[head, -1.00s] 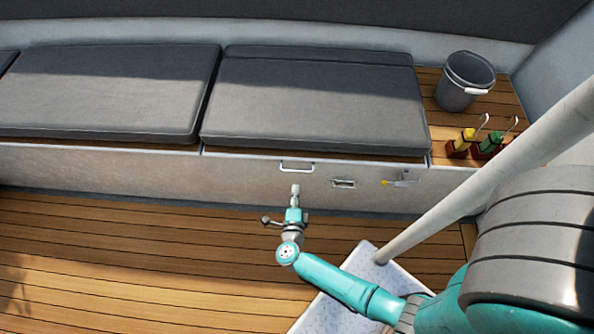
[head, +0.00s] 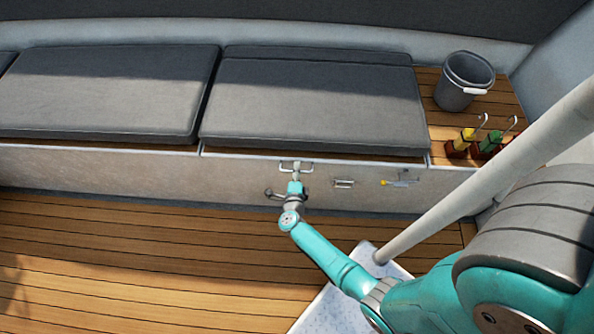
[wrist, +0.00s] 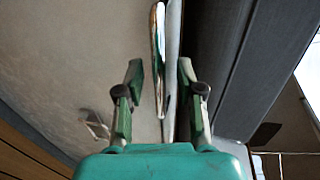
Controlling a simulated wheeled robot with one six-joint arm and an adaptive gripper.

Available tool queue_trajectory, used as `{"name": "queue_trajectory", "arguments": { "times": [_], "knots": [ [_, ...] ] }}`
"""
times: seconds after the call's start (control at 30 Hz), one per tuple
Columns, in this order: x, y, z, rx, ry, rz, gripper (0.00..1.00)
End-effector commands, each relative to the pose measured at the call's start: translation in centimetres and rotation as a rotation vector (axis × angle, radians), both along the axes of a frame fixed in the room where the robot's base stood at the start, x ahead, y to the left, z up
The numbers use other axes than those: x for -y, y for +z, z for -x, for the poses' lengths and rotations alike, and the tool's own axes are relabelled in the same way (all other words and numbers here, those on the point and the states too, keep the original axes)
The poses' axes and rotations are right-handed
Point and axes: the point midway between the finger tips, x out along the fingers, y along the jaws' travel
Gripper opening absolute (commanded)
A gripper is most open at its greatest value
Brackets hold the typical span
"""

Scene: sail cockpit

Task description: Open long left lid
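A bench lid with a dark grey cushion (head: 310,105) lies closed in the head view. A metal bar handle (head: 306,164) sits at its front edge; the handle also shows in the wrist view (wrist: 158,50), beside the pale lid edge. My gripper (head: 294,176) is at the handle, in front of the bench. In the wrist view my gripper (wrist: 160,75) is open, with one finger on each side of the handle and lid edge. Contact between the fingers and the handle cannot be made out.
Another cushioned section (head: 105,95) lies to the left. A latch (head: 343,183) and a yellow-ended lever (head: 398,183) are on the bench front. A grey bucket (head: 465,82) and winch handles in holders (head: 475,145) are at right. A pale pole (head: 470,195) slants beside my arm.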

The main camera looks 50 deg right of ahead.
Motion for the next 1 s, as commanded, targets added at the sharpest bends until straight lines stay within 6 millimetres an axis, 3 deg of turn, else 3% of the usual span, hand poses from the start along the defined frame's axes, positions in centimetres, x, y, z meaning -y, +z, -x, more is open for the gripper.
{"name": "queue_trajectory", "arguments": {
  "times": [0.27, 0.43, 0.77, 1.0],
  "knots": [
    [0.1, -0.1, -0.1, -0.001, 0.000, -0.001, 0.37],
    [0.1, -0.1, -0.1, -0.001, 0.000, -0.001, 0.00],
    [0.1, 0.0, -0.1, -0.001, 0.000, -0.001, 0.00],
    [-0.1, 1.7, 0.0, 0.002, 0.000, -0.001, 0.00]
  ]
}}
